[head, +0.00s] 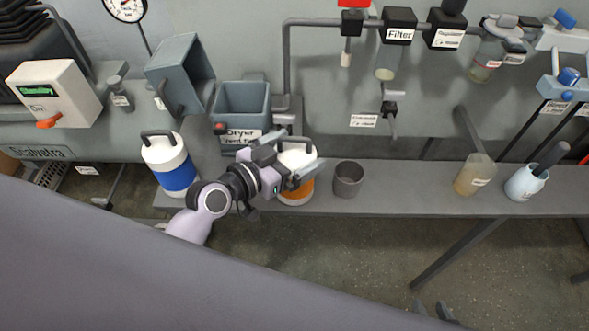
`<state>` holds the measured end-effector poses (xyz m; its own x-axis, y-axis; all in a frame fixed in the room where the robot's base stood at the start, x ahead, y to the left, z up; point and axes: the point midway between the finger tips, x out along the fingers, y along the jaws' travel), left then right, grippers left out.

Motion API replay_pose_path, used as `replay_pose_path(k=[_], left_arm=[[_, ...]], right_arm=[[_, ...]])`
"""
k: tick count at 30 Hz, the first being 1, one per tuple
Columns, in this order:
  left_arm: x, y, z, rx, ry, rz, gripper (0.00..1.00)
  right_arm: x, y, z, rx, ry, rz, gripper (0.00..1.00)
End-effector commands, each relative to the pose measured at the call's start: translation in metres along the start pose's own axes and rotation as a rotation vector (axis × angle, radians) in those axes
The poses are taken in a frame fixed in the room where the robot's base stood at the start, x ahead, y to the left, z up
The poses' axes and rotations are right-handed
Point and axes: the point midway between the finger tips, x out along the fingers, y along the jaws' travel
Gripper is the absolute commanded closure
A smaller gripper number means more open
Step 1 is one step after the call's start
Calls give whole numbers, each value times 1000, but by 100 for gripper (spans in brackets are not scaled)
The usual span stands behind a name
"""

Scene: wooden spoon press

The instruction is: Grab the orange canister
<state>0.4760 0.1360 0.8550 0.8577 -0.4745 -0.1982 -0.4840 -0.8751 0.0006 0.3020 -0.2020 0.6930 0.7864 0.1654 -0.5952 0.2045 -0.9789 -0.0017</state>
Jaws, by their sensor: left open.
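The orange canister (296,194) stands on the grey bench shelf, with a white upper part and an orange lower band. My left gripper (299,157) is open, with its fingers spread around or over the canister's white top. The gripper hides part of the canister, and I cannot tell whether the fingers touch it. Dark tips at the bottom edge appear to be my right gripper (434,312); most of it is out of frame or hidden, and it is far from the canister.
A white and blue canister (175,176) stands to the left on the shelf. A dark grey cup (347,179) is close to the right of the orange canister. The dryer bin (242,105) is behind. The shelf (408,186) is clear between the cup and an amber bottle (474,175).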

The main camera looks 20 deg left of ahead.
Motion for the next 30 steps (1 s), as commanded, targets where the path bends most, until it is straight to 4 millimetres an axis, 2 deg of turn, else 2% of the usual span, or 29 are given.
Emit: replay_pose_path(k=[7,8,15,16,25,30], left_arm=[[2,0,0,1,-1,0,0],[2,0,0,1,-1,0,6],[2,0,0,1,-1,0,85],[2,0,-2,2,5,-1,88],[1,0,-5,2,5,-1,88],[-2,0,-20,3,8,0,88]], right_arm=[[0,0,0,0,0,0,61],[0,0,0,0,0,0,61],[0,0,0,0,0,0,61],[0,0,0,0,0,0,61],[-1,0,-1,0,0,0,61],[-4,0,-5,0,0,1,61]])
